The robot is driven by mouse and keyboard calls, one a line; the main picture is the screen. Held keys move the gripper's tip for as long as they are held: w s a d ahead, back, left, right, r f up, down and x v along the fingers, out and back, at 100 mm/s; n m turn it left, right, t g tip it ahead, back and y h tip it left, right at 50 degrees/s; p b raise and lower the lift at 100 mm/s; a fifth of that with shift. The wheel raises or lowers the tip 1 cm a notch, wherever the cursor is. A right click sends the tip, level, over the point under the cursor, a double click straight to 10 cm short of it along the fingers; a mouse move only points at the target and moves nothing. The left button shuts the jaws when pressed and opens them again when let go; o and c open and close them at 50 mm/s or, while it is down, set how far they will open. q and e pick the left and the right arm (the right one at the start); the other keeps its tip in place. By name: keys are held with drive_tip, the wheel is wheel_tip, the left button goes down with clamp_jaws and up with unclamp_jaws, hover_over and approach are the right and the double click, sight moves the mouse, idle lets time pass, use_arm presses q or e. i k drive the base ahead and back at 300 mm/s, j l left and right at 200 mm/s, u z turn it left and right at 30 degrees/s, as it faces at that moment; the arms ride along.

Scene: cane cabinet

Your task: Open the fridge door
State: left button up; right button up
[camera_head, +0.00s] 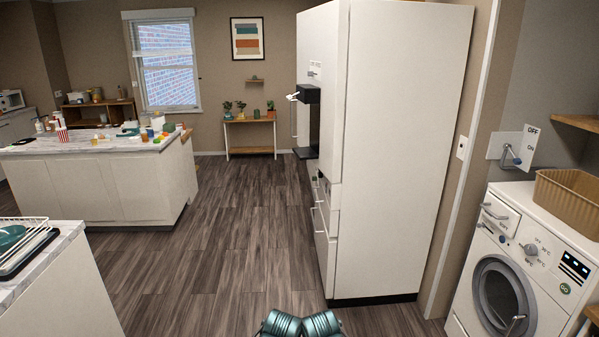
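The tall white fridge (400,150) stands right of centre, with its broad side toward me and its front facing left. I see the front at a steep angle, and the upper door (321,45) looks shut against the body. A black dispenser (308,95) juts from the front. A thin vertical handle (293,118) shows at the door's far left edge, partly hidden by the dispenser. Lower drawers with bar handles (320,218) are below. Neither of my grippers is in view; only teal parts of my own arms show at the bottom edge.
Open wood floor (220,240) lies left of and before the fridge. A cluttered island (110,185) stands at the left, and a counter with a dish rack (30,250) at the lower left. A washing machine (505,285) with a basket (568,200) stands at the right.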

sight(322, 31)
drive_tip(key=i, duration=3.5)
drive_tip(key=i+u, duration=0.15)
drive_tip(key=i, duration=0.1)
